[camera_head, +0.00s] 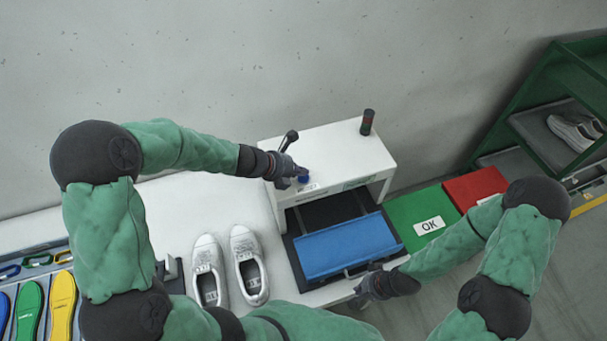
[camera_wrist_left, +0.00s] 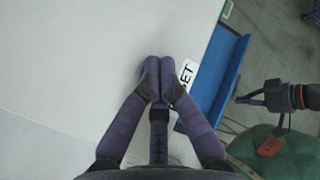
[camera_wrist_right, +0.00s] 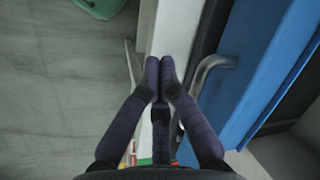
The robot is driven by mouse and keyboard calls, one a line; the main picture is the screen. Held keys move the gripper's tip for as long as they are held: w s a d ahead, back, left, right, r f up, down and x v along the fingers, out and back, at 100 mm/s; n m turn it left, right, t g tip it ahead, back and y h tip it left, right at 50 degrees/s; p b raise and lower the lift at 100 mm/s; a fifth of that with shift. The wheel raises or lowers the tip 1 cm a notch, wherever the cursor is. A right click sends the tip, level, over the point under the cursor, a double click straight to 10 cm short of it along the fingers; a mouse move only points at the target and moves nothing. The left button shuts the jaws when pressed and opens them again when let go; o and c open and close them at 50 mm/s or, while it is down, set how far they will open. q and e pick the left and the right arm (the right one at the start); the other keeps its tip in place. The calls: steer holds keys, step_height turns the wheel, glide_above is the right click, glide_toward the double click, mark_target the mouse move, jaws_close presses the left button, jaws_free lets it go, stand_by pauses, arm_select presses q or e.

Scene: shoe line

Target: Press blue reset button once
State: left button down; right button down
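The blue reset button (camera_head: 304,179) sits on top of the white machine (camera_head: 335,150), beside a RESET label (camera_wrist_left: 187,76) that is partly covered in the left wrist view. My left gripper (camera_head: 302,171) is shut and empty, with its fingertips at the button. In the left wrist view its fingers (camera_wrist_left: 158,64) hide nearly all of the button, with only a blue sliver (camera_wrist_left: 141,72) showing. I cannot tell whether they touch it or whether it is pressed down. My right gripper (camera_wrist_right: 160,66) is shut and empty, beside the metal handle (camera_wrist_right: 205,72) of the blue tray (camera_head: 348,246).
A black lever (camera_head: 289,139) and a dark cylinder (camera_head: 367,122) stand on the machine. White shoes (camera_head: 248,265) lie on the table to its left. A green OK area (camera_head: 420,215) and a red area (camera_head: 474,187) lie to its right. Coloured insoles (camera_head: 62,307) are at far left.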

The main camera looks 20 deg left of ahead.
mark_target(301, 178)
arm_select(q)
steer(key=shift+r, duration=0.35)
step_height(301, 178, up, 5)
steer(key=p, duration=0.5)
stand_by(1.0)
